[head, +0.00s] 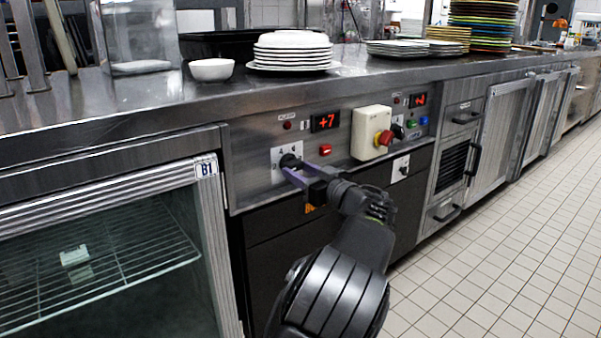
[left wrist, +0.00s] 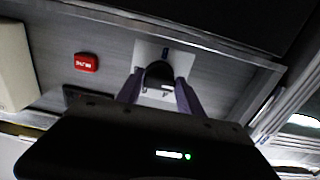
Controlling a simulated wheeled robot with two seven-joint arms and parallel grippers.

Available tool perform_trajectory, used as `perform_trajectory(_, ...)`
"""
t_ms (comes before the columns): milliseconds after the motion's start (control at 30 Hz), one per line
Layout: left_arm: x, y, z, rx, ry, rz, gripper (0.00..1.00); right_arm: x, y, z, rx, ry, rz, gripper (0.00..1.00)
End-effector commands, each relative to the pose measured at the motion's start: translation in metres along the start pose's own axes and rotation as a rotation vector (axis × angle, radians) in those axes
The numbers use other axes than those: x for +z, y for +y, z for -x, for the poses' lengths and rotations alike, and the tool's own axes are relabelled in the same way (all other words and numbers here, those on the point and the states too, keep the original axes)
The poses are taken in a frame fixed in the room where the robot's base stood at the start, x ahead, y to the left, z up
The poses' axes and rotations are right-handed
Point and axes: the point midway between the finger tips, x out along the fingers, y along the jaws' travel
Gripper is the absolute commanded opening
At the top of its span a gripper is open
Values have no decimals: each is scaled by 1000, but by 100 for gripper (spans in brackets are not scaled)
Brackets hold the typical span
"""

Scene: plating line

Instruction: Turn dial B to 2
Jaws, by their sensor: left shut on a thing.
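A black dial (head: 290,160) sits on a white plate with small marks, on the steel front panel under the counter. My left gripper (head: 297,172) is shut on this dial, with one purple finger on each side. In the left wrist view the dial (left wrist: 158,74) shows between the two fingers (left wrist: 159,92). The fingers hide part of the plate, and I cannot read the dial's letter or setting. A red-lit display (head: 325,122) above reads +7. A second dial (head: 403,170) on a white plate sits farther right. My right gripper is out of view.
A red button (head: 325,150) and a beige box with a red knob (head: 371,132) sit right of the held dial. A second display (head: 418,100) is farther right. White plates (head: 293,50) and a bowl (head: 211,69) stand on the counter above. A glass-fronted cabinet (head: 208,240) is at left.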

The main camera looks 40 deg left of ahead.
Motion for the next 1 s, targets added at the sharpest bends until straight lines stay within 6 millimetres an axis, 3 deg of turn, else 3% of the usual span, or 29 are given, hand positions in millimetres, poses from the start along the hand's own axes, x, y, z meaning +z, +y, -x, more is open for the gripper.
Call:
perform_trajectory(233,1,0,1,1,-3,2,3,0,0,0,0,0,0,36)
perform_trajectory(267,1,0,1,1,-3,2,45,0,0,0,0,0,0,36)
perform_trajectory(500,1,0,0,1,-1,1,65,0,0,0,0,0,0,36)
perform_trajectory(800,0,0,2,1,-1,0,65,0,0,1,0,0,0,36)
perform_trajectory(1000,-2,1,21,3,-1,0,65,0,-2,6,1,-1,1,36)
